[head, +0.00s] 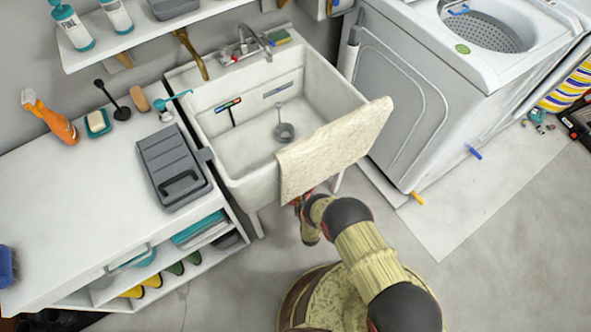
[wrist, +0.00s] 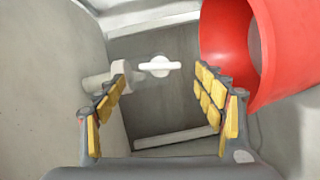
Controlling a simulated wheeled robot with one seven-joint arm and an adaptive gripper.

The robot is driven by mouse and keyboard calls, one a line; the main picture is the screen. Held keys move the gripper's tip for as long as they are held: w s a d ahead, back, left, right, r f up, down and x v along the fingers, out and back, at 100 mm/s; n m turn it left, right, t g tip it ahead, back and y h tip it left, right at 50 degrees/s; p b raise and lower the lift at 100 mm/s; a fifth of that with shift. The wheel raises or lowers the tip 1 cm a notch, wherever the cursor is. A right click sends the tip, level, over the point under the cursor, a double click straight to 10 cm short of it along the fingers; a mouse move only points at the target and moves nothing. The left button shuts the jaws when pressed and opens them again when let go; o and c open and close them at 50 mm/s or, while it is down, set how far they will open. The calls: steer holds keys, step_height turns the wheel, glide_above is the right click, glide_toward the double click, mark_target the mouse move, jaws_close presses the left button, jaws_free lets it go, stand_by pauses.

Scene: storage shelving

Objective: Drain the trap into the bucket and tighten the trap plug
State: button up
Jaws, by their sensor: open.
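In the wrist view, a white wing-shaped trap plug (wrist: 160,66) shows ahead, between and beyond my fingers. A pale pipe piece (wrist: 108,78), probably part of the trap, lies to its left, partly behind my left finger. My gripper (wrist: 162,82) is open, with yellow pads on both fingers and nothing between them. A red bucket (wrist: 225,45) fills the upper right, close behind the right finger; whether they touch is unclear. In the head view, my arm reaches under the sink (head: 240,175), and the gripper is largely hidden there. No water flow is visible.
A cream towel (head: 335,148) hangs over the sink's front edge above my arm. A counter with a grey toolbox (head: 172,167) stands left, a washing machine (head: 420,90) right. Pale walls close in on the left in the wrist view. The floor in front is mostly clear.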

steer(key=b+x, duration=0.2)
steer(key=x, duration=0.5)
steer(key=shift+w, duration=0.15)
steer(key=shift+c, duration=0.5)
steer(key=c, duration=1.1)
steer(key=shift+m, duration=0.4)
steer(key=shift+m+g, duration=0.6)
steer(key=shift+m, duration=0.5)
steer(key=m+g+y, duration=0.1)
steer(key=m, duration=0.2)
steer(key=shift+d+g, duration=0.1)
steer(key=shift+g, duration=0.3)
steer(key=m+g+y, duration=0.1)
steer(key=m, duration=0.1)
steer(key=shift+m, duration=0.4)
steer(key=m+g+y, duration=0.1)
steer(key=m, duration=0.1)
steer(key=shift+m+g+y, duration=0.3)
steer(key=shift+m, duration=0.1)
